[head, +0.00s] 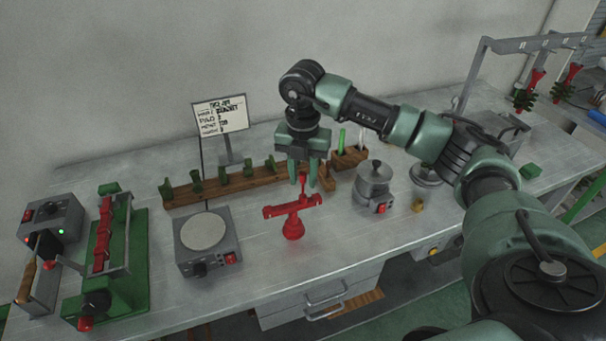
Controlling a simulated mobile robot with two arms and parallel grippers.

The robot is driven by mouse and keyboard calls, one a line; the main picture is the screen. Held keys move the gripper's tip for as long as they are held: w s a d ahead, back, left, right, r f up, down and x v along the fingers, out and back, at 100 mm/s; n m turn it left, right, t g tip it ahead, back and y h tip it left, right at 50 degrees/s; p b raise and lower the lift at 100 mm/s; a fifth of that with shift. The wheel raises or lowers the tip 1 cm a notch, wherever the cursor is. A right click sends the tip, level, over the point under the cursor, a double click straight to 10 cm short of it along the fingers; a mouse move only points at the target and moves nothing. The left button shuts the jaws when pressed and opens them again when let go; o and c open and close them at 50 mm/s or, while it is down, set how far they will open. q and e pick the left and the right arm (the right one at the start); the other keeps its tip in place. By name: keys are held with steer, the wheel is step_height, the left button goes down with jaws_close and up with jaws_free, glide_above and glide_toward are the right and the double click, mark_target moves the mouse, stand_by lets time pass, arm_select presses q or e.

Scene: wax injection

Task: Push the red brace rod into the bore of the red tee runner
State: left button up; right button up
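The red tee runner (280,209) stands near the middle of the bench, its crosspiece roughly level on a rounded red foot (293,229). A thin red brace rod (302,187) rises upright from the middle of the crosspiece. How deep its lower end sits in the bore is hidden. My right gripper (302,184) points down from above, its green fingers on either side of the rod's upper end. The fingers look apart, with a gap around the rod. My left gripper is not in view.
A hot plate (205,256) stands left of the tee, and a lidded metal pot (373,182) right of it. A wooden rack (216,188) with green pieces and a sign (221,115) are behind. A green fixture (125,265) is at left. Bench in front of the tee is clear.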

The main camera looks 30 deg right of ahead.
stand_by(0.3)
step_height(320, 180, up, 7)
steer(key=shift+f+b, duration=0.1)
steer(key=shift+b, duration=0.85)
steer(key=shift+r, duration=0.55)
